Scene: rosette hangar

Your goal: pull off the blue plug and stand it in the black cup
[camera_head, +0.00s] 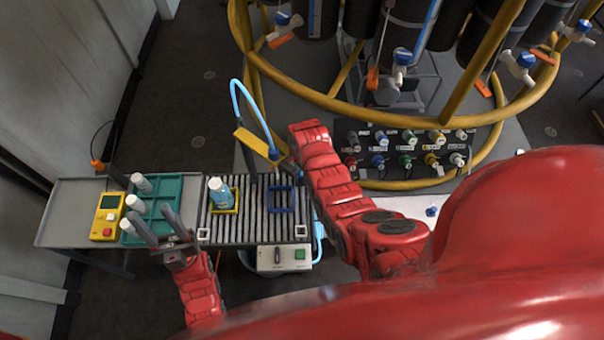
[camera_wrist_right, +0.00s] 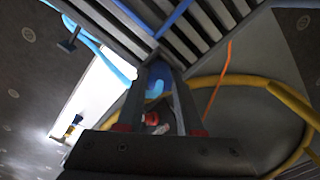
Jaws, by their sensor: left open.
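The plug panel (camera_head: 410,150) stands right of centre in the head view, with coloured plugs in two rows. I cannot make out a black cup. My left gripper (camera_head: 154,222) is open and empty over the teal tray, far from the panel. My right gripper is hidden by its own arm in the head view. In the right wrist view, the right gripper (camera_wrist_right: 160,78) has a blue patch between its fingers; I cannot tell whether it is held or lies behind.
A teal tray (camera_head: 160,187) with white-capped bottles and a yellow device (camera_head: 107,215) are at left. A roller conveyor (camera_head: 256,232) carries a bottle (camera_head: 219,193) in a yellow frame and an empty blue frame (camera_head: 281,199). A yellow ring rail (camera_head: 365,107) surrounds the dark cylinders.

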